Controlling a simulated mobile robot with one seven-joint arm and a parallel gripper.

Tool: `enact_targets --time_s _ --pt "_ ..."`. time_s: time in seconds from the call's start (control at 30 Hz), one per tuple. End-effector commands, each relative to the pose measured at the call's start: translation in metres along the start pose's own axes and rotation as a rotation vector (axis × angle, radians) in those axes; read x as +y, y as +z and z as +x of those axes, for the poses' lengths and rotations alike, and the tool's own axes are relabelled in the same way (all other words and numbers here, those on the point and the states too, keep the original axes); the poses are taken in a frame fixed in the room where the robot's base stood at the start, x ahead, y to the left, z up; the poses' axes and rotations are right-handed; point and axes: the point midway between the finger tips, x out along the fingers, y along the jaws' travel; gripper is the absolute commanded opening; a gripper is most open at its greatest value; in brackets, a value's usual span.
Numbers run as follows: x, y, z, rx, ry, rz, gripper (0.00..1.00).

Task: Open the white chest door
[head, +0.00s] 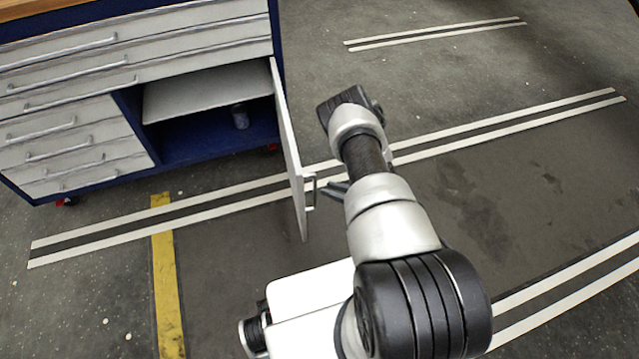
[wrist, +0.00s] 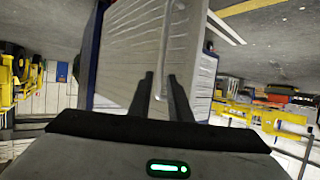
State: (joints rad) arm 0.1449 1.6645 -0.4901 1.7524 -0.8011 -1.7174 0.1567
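The white chest door (head: 289,150) stands swung wide open on the right of the blue chest, hinged at the chest's right edge. Its metal handle (head: 310,192) is on the outer face near the free edge. My gripper (head: 335,188) is beside the handle, to its right, partly hidden by my arm. In the wrist view the door (wrist: 130,50) fills the middle. My gripper's fingers (wrist: 160,80) are apart, and the handle bar (wrist: 168,40) runs between them in the picture. Whether either finger touches the handle I cannot tell.
The chest's open compartment shows a white shelf (head: 205,92) and a dark can (head: 240,117) inside. Closed drawers (head: 70,150) with handles are to its left. The floor right of the door is clear apart from painted lines. A yellow floor stripe (head: 166,270) lies in front.

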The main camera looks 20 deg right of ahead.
Motion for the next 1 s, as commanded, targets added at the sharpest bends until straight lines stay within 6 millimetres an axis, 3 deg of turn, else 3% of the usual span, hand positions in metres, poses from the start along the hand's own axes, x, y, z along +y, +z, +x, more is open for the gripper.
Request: enact_targets --time_s 0.2,0.4,0.6,1.0 --pt "0.001 -0.002 -0.055 0.0 0.004 0.002 0.18" --pt "0.001 -0.001 -0.086 0.002 0.002 0.0 0.18" --pt "0.0 -0.001 -0.098 0.002 0.0 -0.001 0.18" --pt "0.0 -0.001 -0.098 0.002 0.0 -0.001 0.18"
